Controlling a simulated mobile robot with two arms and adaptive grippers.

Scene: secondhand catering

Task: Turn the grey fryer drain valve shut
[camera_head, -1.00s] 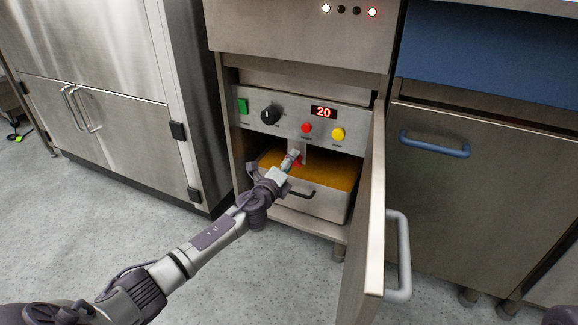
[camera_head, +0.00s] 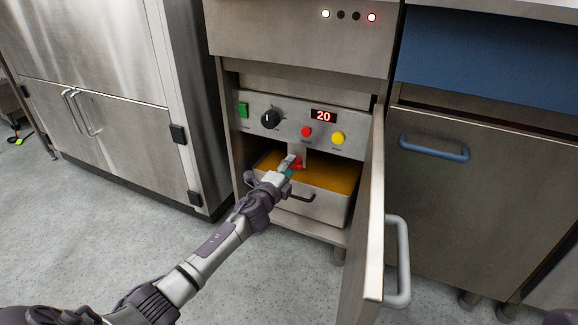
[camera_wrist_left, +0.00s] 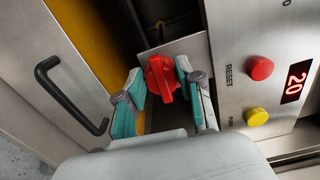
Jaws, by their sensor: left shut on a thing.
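The drain valve handle shows red, not grey, in the left wrist view (camera_wrist_left: 160,78). It sits on a metal bracket below the fryer's control panel and shows small in the head view (camera_head: 298,163). My left gripper (camera_head: 290,165) reaches into the open cabinet. In the left wrist view its two teal-padded fingers (camera_wrist_left: 158,88) stand on either side of the red handle, shut on it. The fingers partly hide the handle in the head view. My right gripper is not in view.
Above the valve, the control panel (camera_head: 260,126) has a dark knob (camera_head: 271,118), red and yellow buttons and a display reading 20. A pan (camera_head: 314,207) of amber oil with a dark handle is below. The open cabinet door (camera_head: 365,220) stands close at right.

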